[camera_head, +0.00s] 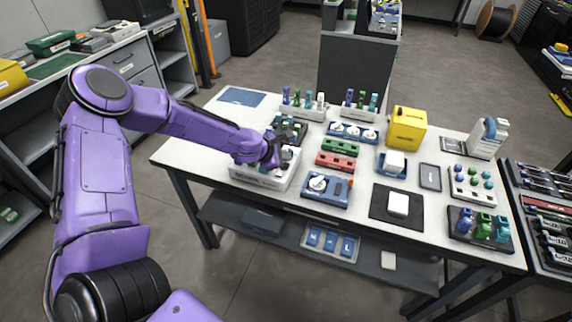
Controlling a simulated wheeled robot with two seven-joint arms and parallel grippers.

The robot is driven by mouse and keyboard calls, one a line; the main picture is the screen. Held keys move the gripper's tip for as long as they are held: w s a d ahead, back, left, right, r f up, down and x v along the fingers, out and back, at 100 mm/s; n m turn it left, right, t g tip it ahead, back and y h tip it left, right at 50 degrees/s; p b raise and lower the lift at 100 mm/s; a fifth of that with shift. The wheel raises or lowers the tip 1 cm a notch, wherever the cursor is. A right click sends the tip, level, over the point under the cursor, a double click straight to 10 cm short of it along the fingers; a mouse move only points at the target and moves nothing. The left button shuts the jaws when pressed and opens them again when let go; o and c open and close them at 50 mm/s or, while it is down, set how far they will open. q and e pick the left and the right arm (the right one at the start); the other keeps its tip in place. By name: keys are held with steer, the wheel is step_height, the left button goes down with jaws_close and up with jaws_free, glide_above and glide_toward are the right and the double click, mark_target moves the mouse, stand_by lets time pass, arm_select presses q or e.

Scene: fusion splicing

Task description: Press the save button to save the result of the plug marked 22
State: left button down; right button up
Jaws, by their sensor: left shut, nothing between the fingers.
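My left arm reaches in from the left. Its purple gripper (273,155) is shut and empty over a white box-shaped device (263,180) at the left front of the table. The gripper hides part of the device's top, and I cannot tell whether it touches it. I cannot make out a save button. A plug marked 22 cannot be read at this size. Racks of blue, green and white plugs (303,101) stand at the back of the table. My right gripper does not show.
The white table (232,117) also holds a blue unit with a white round part (325,189), a red strip (336,161), a green strip (340,147), a yellow box (406,129) and a black mat (380,203) with a white block. A blue sheet (242,97) lies back left.

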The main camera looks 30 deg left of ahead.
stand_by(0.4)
arm_select(q)
steer(key=shift+f+b, duration=0.3)
steer(key=shift+f, duration=0.15)
steer(key=shift+f+b, duration=0.45)
steer(key=shift+f, duration=0.05)
stand_by(0.5)
steer(key=shift+r, duration=0.15)
steer(key=shift+r+p, duration=0.8)
steer(key=shift+p, duration=0.15)
step_height(320, 180, up, 5)
steer(key=p, duration=0.5)
